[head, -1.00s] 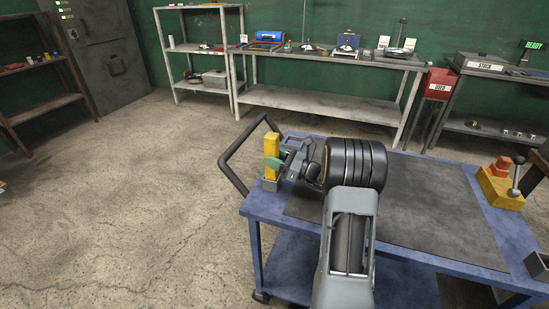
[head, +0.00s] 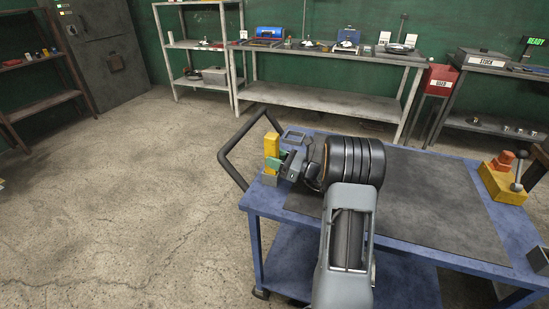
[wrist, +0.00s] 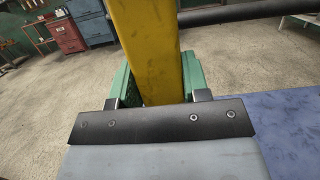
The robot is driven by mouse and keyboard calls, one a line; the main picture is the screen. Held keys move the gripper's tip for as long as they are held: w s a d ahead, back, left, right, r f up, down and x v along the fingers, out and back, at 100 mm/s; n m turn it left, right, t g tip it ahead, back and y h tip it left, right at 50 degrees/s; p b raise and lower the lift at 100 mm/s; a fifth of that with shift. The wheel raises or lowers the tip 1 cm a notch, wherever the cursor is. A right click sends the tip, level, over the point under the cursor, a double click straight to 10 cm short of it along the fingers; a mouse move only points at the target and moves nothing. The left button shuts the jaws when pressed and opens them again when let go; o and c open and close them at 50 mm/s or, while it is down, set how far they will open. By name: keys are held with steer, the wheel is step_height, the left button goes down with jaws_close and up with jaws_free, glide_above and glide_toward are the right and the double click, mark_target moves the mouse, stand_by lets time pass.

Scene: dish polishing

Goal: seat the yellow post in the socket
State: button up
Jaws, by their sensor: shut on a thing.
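The yellow post (head: 271,145) stands about upright at the left end of the blue cart. My gripper (head: 273,164) is shut on it from the right, with green fingers around its lower part. In the wrist view the post (wrist: 146,48) rises between the green fingers (wrist: 150,88), and its lower end is hidden behind the gripper's dark plate. A small grey block, which looks like the socket (head: 269,181), is directly below the post in the head view. I cannot tell whether the post's foot is inside it or just above it.
The blue cart top (head: 262,202) has a dark mat (head: 430,200) and a black handle (head: 232,153) at its left end. A grey square frame (head: 293,136) lies behind my gripper. A yellow block with a lever (head: 503,184) stands at the right.

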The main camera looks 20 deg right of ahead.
steer(key=shift+f+b, duration=0.55)
steer(key=shift+f, duration=0.45)
steer(key=o, duration=1.3)
steer(key=v, duration=0.5)
steer(key=r+v, duration=0.1)
steer(key=v, duration=0.4)
steer(key=r+v, duration=0.1)
steer(key=v, duration=0.3)
steer(key=shift+s+d+r, duration=0.2)
steer(key=shift+s+d, duration=0.25)
steer(key=shift+s, duration=0.05)
steer(key=shift+a+r, duration=0.1)
